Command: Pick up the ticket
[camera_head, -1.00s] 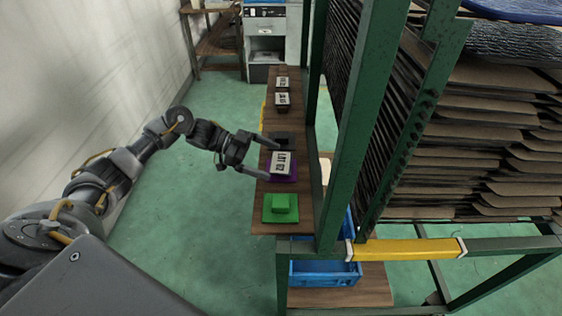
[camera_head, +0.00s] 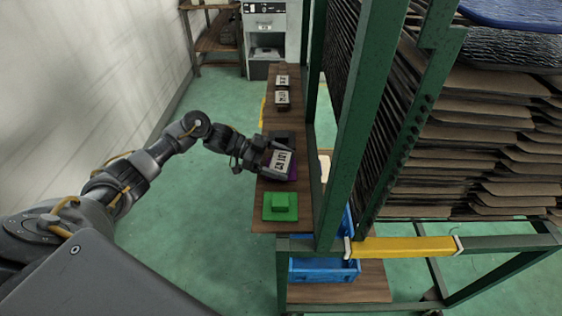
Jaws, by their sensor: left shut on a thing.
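A white ticket with black print (camera_head: 282,160) is on the narrow wooden shelf, at a purple holder (camera_head: 292,176) that shows partly beneath it. My left gripper (camera_head: 279,160) reaches in from the left and is shut on the ticket, one finger on its far side and one on its near side. The ticket is still at the holder; I cannot tell whether it is lifted clear. My right gripper is not in the view.
Two more printed tickets (camera_head: 282,98) stand farther back. A green rack post (camera_head: 352,130) rises close on the right. A blue crate (camera_head: 323,271) sits below.

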